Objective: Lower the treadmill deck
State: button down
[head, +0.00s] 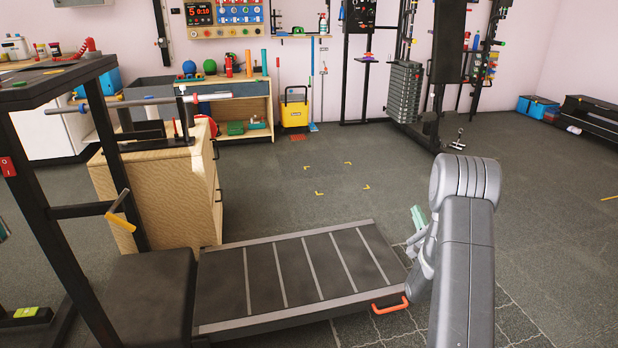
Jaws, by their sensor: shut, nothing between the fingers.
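The treadmill deck (262,275), dark with pale cross strips and a grey frame, extends to the right from a black motor housing (150,295). It looks low and close to level; I cannot tell whether it touches the floor. An orange handle (390,306) sits at its right end, near corner. My gripper (418,217), with a teal-green part showing, is just right of the deck's far right corner. It is shut and empty, apart from the orange handle, and partly hidden by my arm.
The treadmill's upright frame (55,235) stands at left, with a wooden cabinet (155,195) behind the deck. Open floor with yellow corner marks (320,193) lies beyond. A weight machine (405,92) and a yellow bucket (294,112) stand by the back wall.

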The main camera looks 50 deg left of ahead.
aim_at(246, 288)
jog(key=i+l+u, duration=0.2)
jog(key=u, duration=0.2)
jog(key=i+l+u, duration=0.25)
jog(key=u, duration=0.2)
jog(key=i+l+u, duration=0.2)
jog(key=u, duration=0.2)
jog(key=l+u, duration=0.15)
jog(key=l, duration=0.15)
jog(key=i+l+u, duration=0.1)
jog(key=l, duration=0.2)
